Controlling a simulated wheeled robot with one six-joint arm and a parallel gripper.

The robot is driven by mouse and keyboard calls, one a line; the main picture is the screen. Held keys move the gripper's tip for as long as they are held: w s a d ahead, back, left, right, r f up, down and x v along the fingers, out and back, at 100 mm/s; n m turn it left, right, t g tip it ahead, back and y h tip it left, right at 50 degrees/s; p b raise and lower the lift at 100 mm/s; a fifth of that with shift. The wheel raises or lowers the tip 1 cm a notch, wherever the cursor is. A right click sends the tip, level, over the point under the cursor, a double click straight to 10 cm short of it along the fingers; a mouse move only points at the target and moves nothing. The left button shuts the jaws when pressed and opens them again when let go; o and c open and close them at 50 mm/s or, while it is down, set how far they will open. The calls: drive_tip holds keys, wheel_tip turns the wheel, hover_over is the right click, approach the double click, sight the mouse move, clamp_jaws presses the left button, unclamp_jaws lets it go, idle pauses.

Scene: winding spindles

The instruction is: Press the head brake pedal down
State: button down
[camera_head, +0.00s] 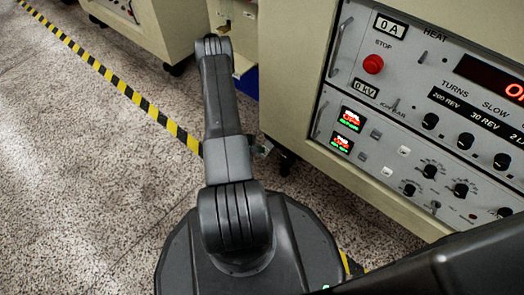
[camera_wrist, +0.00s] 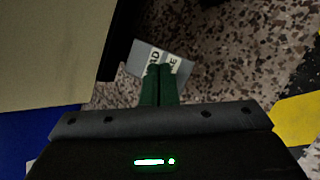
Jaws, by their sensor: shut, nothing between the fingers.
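In the wrist view a small grey plate with pale lettering (camera_wrist: 180,63) lies low over the speckled floor, beside the machine's dark lower edge. It looks like a pedal. My fingers cover part of its lettering, so I cannot read the full label or confirm that it is the head brake pedal. My gripper (camera_wrist: 160,68) has its two green fingers together, with nothing between them. The fingertips overlap the plate in this view; I cannot tell whether they touch it. In the head view my arm hides most of the gripper, and no pedal is recognisable.
A beige cabinet with a control panel (camera_head: 400,130), a red stop button (camera_head: 373,64) and several knobs stands at right. Other cabinets (camera_head: 150,30) stand behind. Yellow-black floor tape (camera_head: 130,92) runs along the left, with open speckled floor (camera_head: 70,190) beyond it.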

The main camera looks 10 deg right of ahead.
sight(260, 155)
idle(0.5)
drive_tip(key=shift+r+p, duration=0.65)
drive_tip(key=shift+r, duration=0.85)
wheel_tip(260, 155, up, 5)
drive_tip(key=shift+p, duration=1.15)
drive_tip(key=shift+s, duration=0.15)
